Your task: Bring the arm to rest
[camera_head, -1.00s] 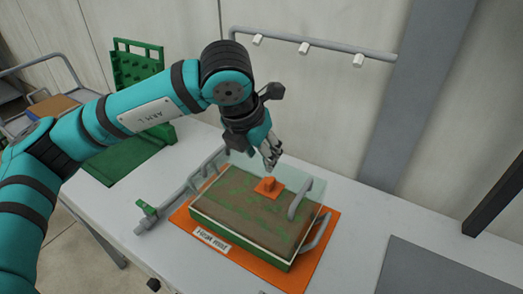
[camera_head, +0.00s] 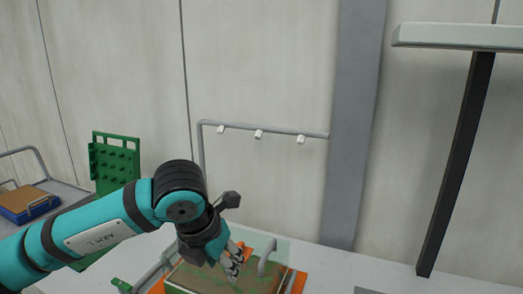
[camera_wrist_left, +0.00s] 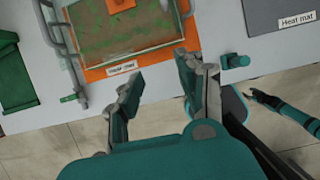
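My left gripper (camera_head: 234,262) shows in the head view in front of the planted tray, low in the picture. In the left wrist view its two fingers (camera_wrist_left: 160,75) are spread apart with nothing between them. The tray (camera_head: 198,279), with brown and green content under a clear cover, is partly hidden by the gripper and cut off by the frame. It also shows in the left wrist view (camera_wrist_left: 120,40), on an orange mat (camera_wrist_left: 107,72). A teal and black arm at the right of the wrist view looks like my right one; its gripper (camera_wrist_left: 256,95) is too small to read.
A grey pipe frame with white nozzles (camera_head: 259,133) stands behind the tray. A black post (camera_head: 455,165) rises at the right. A grey heat mat (camera_wrist_left: 283,14) lies right of the tray.

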